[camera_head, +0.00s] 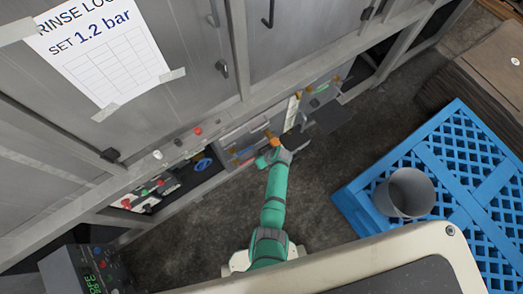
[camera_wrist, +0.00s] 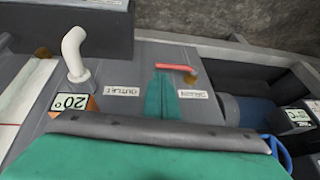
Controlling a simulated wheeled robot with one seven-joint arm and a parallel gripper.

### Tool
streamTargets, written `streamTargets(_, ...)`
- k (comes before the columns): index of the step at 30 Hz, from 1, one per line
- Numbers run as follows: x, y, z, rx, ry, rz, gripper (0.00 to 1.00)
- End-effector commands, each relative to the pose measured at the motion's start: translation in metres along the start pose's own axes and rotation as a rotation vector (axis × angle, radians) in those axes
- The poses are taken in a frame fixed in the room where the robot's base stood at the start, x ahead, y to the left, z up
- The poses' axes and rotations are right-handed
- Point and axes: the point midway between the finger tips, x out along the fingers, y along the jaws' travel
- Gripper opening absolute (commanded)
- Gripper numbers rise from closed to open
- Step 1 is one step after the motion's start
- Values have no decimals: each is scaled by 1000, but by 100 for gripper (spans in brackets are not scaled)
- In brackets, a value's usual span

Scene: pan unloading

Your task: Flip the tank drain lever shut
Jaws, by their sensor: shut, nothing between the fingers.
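In the wrist view a short red lever (camera_wrist: 176,68) lies nearly crosswise on a grey panel, with a brass fitting (camera_wrist: 190,78) by its right end. A small white label (camera_wrist: 193,94) sits below it, upside down and too small to read surely. A second label reading "OUTLET" (camera_wrist: 122,91) is to its left. My gripper (camera_wrist: 162,92) is shut and empty, its teal fingers pointing at the panel just below the red lever; I cannot tell if they touch it. In the head view my gripper (camera_head: 270,158) is low at the machine front and hides the lever.
A white bent pipe (camera_wrist: 74,50) and a "20°" tag (camera_wrist: 72,102) stand left of the lever. A blue handwheel (camera_head: 203,164) is left of my gripper. A blue pallet (camera_head: 350,200) with a grey cup (camera_head: 405,192) stands right. Floor between is clear.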

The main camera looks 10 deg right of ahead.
Motion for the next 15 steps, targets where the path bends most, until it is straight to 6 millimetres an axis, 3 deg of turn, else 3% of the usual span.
streamTargets(9,-30,1,1,2,1,1,0)
streamTargets(15,-35,2,1,5,2,2,0)
